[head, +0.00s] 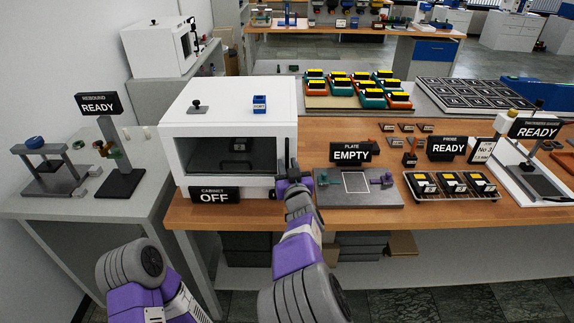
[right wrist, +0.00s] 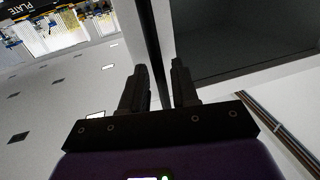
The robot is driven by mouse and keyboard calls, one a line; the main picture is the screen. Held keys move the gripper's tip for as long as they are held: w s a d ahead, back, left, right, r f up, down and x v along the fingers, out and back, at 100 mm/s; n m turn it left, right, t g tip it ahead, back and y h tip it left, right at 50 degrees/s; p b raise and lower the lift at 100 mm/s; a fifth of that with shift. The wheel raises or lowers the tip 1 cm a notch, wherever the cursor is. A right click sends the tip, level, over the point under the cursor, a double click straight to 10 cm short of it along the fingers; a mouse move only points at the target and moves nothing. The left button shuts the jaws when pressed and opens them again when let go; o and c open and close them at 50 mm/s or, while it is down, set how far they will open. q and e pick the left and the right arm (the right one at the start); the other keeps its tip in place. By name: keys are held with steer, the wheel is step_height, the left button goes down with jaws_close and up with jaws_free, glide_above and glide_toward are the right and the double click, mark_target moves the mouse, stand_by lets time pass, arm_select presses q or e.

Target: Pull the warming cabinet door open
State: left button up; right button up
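The warming cabinet (head: 180,150) is a white box on the wooden bench in the head view, with a dark window in its front door (head: 225,155). The door looks closed. A dark upright handle (head: 287,150) runs along the door's right side. My right gripper (head: 291,174) is at the handle's lower part. In the right wrist view, the dark handle bar (right wrist: 157,35) passes between the two fingers of the right gripper (right wrist: 160,68), with gaps visible beside it. The dark window (right wrist: 240,45) is to the right. My left gripper is out of view; only its arm shows at lower left.
A sign reading OFF (head: 214,195) stands before the cabinet. A grey plate fixture (head: 330,197) with a sign reading EMPTY (head: 351,153) is close to the right of my right gripper. A side table (head: 60,205) with a stand is at left.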

steer(key=shift+w+a, duration=0.1)
steer(key=shift+w, duration=0.55)
steer(key=shift+c, duration=0.3)
jaws_close()
